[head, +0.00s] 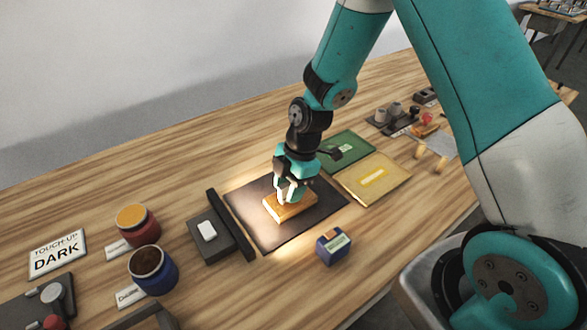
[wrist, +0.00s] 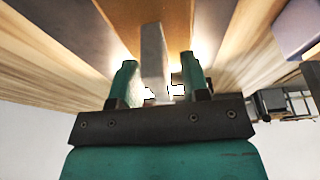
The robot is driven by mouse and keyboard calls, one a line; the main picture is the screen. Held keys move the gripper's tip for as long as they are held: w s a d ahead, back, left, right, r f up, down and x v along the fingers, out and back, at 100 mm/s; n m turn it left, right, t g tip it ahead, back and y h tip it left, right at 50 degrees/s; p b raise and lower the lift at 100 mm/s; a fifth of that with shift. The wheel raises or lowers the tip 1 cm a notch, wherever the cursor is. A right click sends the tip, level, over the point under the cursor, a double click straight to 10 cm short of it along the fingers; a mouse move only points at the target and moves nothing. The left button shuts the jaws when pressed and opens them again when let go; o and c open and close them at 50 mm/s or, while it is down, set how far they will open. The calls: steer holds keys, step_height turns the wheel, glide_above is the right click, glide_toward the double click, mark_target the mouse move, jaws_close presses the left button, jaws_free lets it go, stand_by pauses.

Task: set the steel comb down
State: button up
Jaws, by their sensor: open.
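My gripper (head: 291,190) is low over a light wooden block (head: 290,210) on the dark mat (head: 262,237). In the wrist view its two teal fingers (wrist: 158,85) stand apart. A grey upright slab, seemingly the steel comb (wrist: 152,50), is between the fingers, with a gap visible on both sides. The orange-brown wooden block (wrist: 185,20) lies beyond it in that view. I cannot tell whether the comb's lower edge touches the wood. In the head view the comb is not clearly distinguishable from the gripper.
A dark tray with a white block (head: 207,231) stands left of the mat. A blue box (head: 333,246) is at its front right. Green (head: 347,148) and yellow (head: 374,179) panels lie behind right. Red (head: 137,226) and blue (head: 153,270) pots stand at left, near a "DARK" sign (head: 57,254).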

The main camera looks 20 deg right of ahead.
steer(key=b+v, duration=0.1)
steer(key=v, duration=1)
steer(key=shift+s+r, duration=0.15)
steer(key=shift+r, duration=0.2)
steer(key=s+a+r+m, duration=0.3)
steer(key=s+r+m, duration=0.2)
steer(key=s, duration=0.5)
steer(key=s+a+r+m, duration=0.4)
steer(key=s+r+m, duration=0.2)
steer(key=s+m, duration=0.2)
steer(key=shift+s+a+r+t+y, duration=0.15)
steer(key=shift+s+t+y, duration=0.25)
steer(key=shift+s, duration=0.85)
